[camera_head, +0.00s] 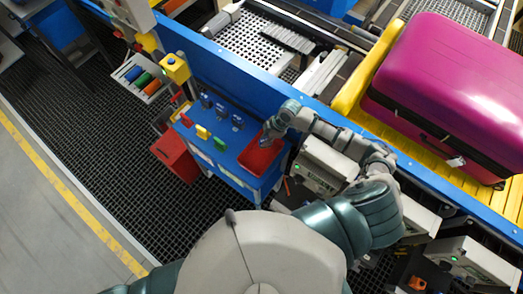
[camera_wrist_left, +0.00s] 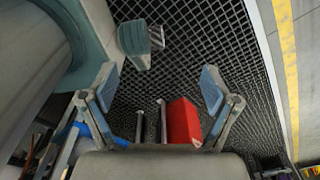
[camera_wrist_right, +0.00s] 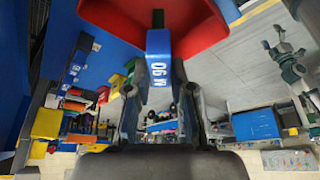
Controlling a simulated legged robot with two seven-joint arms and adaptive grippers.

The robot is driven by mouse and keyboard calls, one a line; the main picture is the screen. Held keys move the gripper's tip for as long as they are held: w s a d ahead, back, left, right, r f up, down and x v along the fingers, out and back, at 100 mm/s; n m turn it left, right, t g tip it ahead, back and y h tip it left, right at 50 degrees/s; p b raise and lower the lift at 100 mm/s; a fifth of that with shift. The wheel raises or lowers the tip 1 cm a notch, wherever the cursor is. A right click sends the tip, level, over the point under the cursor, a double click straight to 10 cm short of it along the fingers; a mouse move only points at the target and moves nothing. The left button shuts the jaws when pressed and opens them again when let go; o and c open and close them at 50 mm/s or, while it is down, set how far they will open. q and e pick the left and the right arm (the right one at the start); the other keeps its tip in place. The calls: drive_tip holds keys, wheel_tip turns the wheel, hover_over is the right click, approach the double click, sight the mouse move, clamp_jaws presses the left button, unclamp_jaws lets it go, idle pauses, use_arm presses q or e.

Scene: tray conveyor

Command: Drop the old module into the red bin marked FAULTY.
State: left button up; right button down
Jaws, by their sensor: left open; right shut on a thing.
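My right gripper (camera_head: 268,134) is shut on the old module, a blue block with white lettering (camera_wrist_right: 159,68) in the right wrist view. It holds the module by the open red tray (camera_head: 262,157) on the blue bench; red walls (camera_wrist_right: 200,38) fill the top of the right wrist view. In the head view the module is mostly hidden by the gripper. A second red box (camera_head: 176,155) stands low beside the bench's left end. I cannot read a FAULTY mark on either red container. My left gripper (camera_wrist_left: 160,92) is open and empty, outside the head view.
The blue bench has small yellow and green blocks (camera_head: 203,132) and dark sockets (camera_head: 222,110) left of the red tray. A magenta suitcase (camera_head: 450,85) lies on the yellow conveyor at right. Dark floor grating (camera_head: 110,150) is clear at left. A red box (camera_wrist_left: 183,122) shows beyond my left gripper.

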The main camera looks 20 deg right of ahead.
drive_tip(key=shift+w+f+b, duration=0.1)
drive_tip(key=shift+f+b, duration=0.4)
drive_tip(key=shift+f, duration=0.3)
wheel_tip(320, 180, down, 5)
drive_tip(key=b, duration=0.5)
drive_tip(key=shift+r, duration=0.15)
drive_tip(key=shift+r, duration=0.1)
drive_tip(key=c, duration=1)
unclamp_jaws()
drive_tip(key=shift+o, duration=0.3)
